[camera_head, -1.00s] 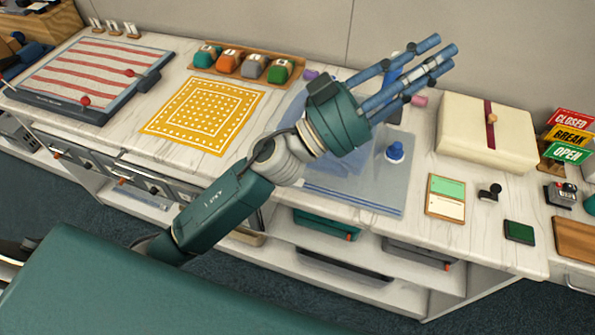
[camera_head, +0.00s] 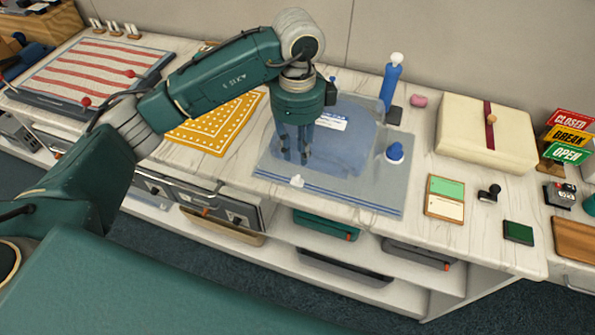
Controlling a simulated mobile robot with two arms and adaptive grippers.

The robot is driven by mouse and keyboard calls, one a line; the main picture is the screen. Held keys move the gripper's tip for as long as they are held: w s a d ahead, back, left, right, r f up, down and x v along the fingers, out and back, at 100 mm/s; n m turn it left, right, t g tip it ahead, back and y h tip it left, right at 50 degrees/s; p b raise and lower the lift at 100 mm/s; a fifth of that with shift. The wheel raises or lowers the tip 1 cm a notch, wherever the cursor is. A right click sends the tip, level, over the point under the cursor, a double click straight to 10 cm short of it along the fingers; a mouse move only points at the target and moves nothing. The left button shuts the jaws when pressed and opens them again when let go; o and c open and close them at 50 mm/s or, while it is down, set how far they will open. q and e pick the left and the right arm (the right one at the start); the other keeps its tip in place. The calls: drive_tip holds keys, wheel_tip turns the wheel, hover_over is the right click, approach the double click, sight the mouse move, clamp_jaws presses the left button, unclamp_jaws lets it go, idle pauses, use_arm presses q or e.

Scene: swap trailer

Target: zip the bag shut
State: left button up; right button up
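A clear, bluish plastic bag (camera_head: 362,185) lies flat on the white counter. A zip strip with blue lines (camera_head: 345,198) runs along its front edge. A small white slider (camera_head: 297,181) sits on this strip near its left end. A white label (camera_head: 331,122) shows near the bag's back. My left gripper (camera_head: 294,158) points down over the left part of the bag, a little behind the slider. Its fingers look apart with nothing between them; whether they touch the bag is unclear. My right gripper is out of view.
A blue knob-like object (camera_head: 395,152) is at the bag's right side. A blue bottle (camera_head: 390,82) stands behind. A cream box (camera_head: 487,130) and a green and cream card (camera_head: 445,197) are to the right. A yellow patterned cloth (camera_head: 215,125) lies left, partly behind my arm.

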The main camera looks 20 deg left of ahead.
sight(298, 177)
use_arm(q)
wheel_tip(298, 177, down, 9)
drive_tip(key=shift+f+p, duration=0.15)
drive_tip(key=shift+p, duration=0.75)
drive_tip(key=shift+c, duration=0.5)
clamp_jaws()
